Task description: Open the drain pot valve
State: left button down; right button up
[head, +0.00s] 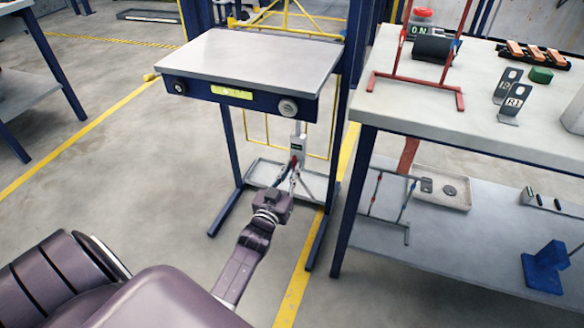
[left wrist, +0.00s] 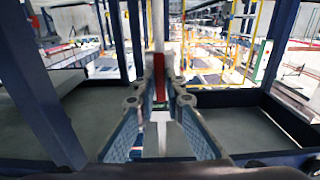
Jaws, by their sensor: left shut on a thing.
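The drain pot (head: 298,144), a pale body with a dark label on a vertical pipe, hangs below the blue-framed grey-topped table. A small red part, seemingly the valve handle (head: 293,161), is at its lower end. In the left wrist view a red upright strip (left wrist: 160,74) lies between the fingertips. My left gripper (head: 288,178) is under the table's front edge, its fingers pointing up to the valve and closed on the red handle. The fingers partly hide the handle, so its exact angle is unclear. My right gripper is not in view.
The grey-topped table (head: 250,58) stands above my left arm, with blue legs on both sides. A shallow tray (head: 262,174) sits low beneath it. A workbench with a lower shelf (head: 385,235) stands close on the right. Open floor lies to the left.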

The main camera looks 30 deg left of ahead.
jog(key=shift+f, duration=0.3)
pick_arm(q)
jog(key=c, duration=2)
grip_release()
jog(key=shift+s, duration=0.1)
jog(key=v, duration=1.2)
jog(key=shift+f, duration=0.1)
